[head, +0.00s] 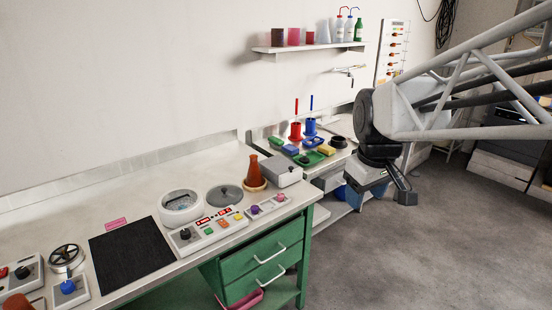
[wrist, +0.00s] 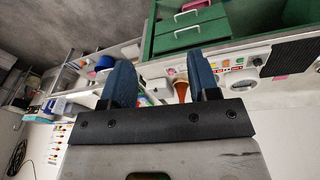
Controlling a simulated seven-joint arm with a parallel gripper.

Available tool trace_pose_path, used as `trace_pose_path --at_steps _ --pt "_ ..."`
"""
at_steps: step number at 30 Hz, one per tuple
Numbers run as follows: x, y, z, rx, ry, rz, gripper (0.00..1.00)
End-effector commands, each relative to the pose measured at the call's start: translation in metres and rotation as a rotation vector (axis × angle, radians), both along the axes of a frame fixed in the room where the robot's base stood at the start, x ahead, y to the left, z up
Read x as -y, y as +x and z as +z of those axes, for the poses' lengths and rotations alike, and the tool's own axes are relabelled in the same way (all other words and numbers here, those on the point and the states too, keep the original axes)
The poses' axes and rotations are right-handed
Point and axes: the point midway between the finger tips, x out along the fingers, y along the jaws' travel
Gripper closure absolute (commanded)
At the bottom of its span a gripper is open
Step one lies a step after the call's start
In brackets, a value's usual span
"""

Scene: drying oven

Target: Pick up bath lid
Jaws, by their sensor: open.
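The bath lid (head: 224,195) is a flat grey disc with a small knob, lying on the workbench to the right of the round white bath (head: 182,207). The bath is uncovered and its inside shows. My gripper (head: 383,191) hangs beyond the right end of the bench, over the floor and well apart from the lid. In the wrist view my gripper's two blue fingers (wrist: 161,72) are spread, with nothing held between them. I cannot make out the lid surely in the wrist view.
A control panel (head: 210,229) lies in front of the bath and lid. An orange-brown flask (head: 254,174) and a grey box (head: 281,171) stand right of the lid. A black mat (head: 132,258) lies left. A sink area with red and blue holders (head: 310,127) is behind.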

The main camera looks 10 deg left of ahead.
Motion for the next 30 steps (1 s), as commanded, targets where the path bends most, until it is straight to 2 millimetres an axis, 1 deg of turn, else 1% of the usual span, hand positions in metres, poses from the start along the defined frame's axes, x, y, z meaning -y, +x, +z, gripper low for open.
trace_pose_path --at_steps 1,3,11,15,23,30 --pt "-0.006 0.013 0.0 -0.005 -0.005 0.036 0.45" --pt "-0.015 0.03 0.002 -0.01 -0.012 0.089 0.45" --pt "-0.049 0.091 0.002 -0.027 -0.039 0.287 0.45" --pt "-0.07 0.123 -0.001 -0.035 -0.052 0.393 0.45" --pt "-0.113 0.181 -0.012 -0.048 -0.075 0.592 0.45" --pt "-0.157 0.23 -0.029 -0.06 -0.095 0.776 0.45"
